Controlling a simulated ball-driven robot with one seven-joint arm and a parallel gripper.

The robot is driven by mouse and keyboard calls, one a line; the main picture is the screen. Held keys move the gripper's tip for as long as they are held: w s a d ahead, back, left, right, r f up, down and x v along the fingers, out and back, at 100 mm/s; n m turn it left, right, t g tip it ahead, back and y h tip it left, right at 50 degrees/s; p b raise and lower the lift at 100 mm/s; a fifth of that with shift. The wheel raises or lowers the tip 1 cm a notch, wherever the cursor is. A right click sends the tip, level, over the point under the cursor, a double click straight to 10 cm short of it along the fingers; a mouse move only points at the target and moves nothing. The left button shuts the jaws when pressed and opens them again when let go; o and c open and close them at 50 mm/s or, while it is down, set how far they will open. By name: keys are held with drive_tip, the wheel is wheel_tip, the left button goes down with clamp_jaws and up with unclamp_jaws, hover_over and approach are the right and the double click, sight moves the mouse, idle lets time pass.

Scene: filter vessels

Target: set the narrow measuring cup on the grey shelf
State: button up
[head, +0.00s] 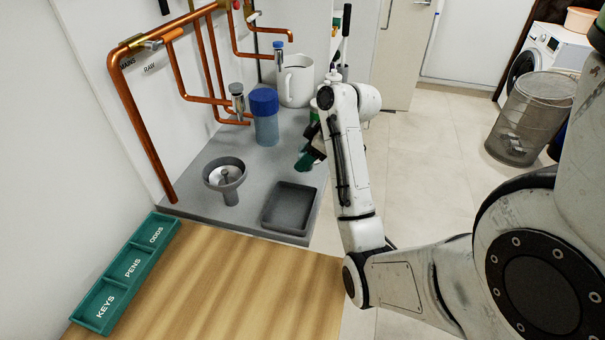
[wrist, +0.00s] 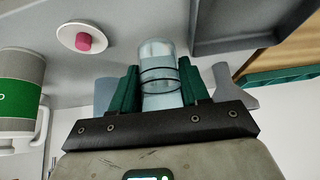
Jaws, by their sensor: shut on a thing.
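The narrow measuring cup (wrist: 157,52) is a clear cylinder with dark bands. It shows in the wrist view, between the green fingers of my gripper (wrist: 158,72), which is shut on it. The wrist picture appears upside down, with the grey shelf (wrist: 110,22) at its top. In the head view the grey shelf (head: 252,176) runs along the wall, and my gripper (head: 306,160) is at its right edge, partly behind my arm. The cup cannot be made out there. I cannot tell whether its base touches the shelf.
On the shelf are a blue-capped vessel (head: 265,118), a white jug (head: 296,82), a grey funnel (head: 225,176) and a dark tray (head: 291,207). The wrist view shows a white disc with a pink knob (wrist: 82,38) and a green-labelled container (wrist: 18,100). Copper pipes (head: 145,130) line the wall.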

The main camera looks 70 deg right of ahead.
drive_tip(key=shift+w+f, duration=0.15)
drive_tip(key=shift+w, duration=0.05)
drive_tip(key=shift+w+f, duration=0.15)
drive_tip(key=shift+f, duration=0.8)
drive_tip(key=shift+w+f, duration=0.15)
drive_tip(key=shift+f, duration=0.8)
drive_tip(key=shift+f, duration=0.15)
drive_tip(key=o, duration=0.9)
drive_tip(key=shift+s+r, duration=0.15)
drive_tip(key=shift+r, duration=0.3)
drive_tip(key=shift+p+v, duration=3.5)
drive_tip(key=shift+v, duration=2.2)
